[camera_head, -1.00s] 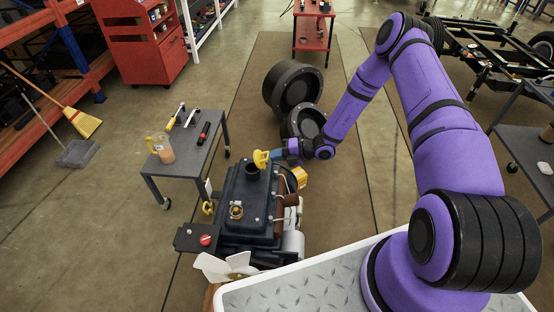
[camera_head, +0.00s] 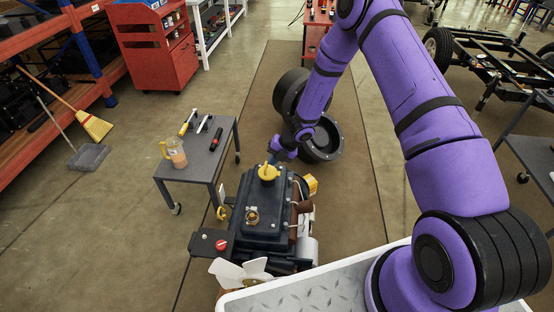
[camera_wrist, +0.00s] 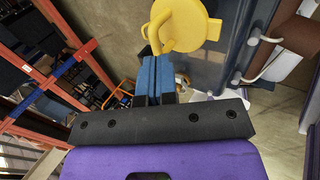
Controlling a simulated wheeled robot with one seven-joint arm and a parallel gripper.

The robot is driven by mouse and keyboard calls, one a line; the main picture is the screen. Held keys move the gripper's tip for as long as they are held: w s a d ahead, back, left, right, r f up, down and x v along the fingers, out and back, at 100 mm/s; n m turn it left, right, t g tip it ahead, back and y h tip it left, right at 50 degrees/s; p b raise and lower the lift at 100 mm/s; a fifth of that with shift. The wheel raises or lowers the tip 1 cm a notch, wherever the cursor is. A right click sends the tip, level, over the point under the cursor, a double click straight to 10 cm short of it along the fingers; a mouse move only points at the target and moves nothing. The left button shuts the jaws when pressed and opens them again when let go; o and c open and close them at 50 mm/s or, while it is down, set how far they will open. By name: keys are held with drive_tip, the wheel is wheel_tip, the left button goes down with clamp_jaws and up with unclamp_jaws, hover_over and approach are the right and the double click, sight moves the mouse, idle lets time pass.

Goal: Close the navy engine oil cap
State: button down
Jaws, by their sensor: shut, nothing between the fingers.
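The navy engine (camera_head: 262,215) stands in the middle of the head view. Its yellow oil cap (camera_head: 268,173) lies about flat over the filler neck at the engine's far end, and hides the opening. In the wrist view the cap (camera_wrist: 195,20) is a round yellow disc with a loop-shaped tab toward my fingers. My gripper (camera_head: 275,158) is shut and empty at the cap's far edge. In the wrist view its blue fingers (camera_wrist: 158,62) are together just below the tab; I cannot tell whether they touch it.
A grey side table (camera_head: 203,160) with a jug (camera_head: 175,152) and tools stands left of the engine. A brass-coloured fitting (camera_head: 252,217) and a red knob (camera_head: 221,245) sit nearer me. Large black round parts (camera_head: 318,140) lie on the floor behind my gripper.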

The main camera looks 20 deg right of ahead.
drive_tip(key=shift+w+a+f, duration=0.2)
drive_tip(key=shift+a+f, duration=0.05)
drive_tip(key=shift+a, duration=0.3)
drive_tip(key=shift+w+a+f, duration=0.15)
drive_tip(key=shift+a+f, duration=0.1)
drive_tip(key=shift+a, duration=0.3)
drive_tip(key=shift+a, duration=0.1)
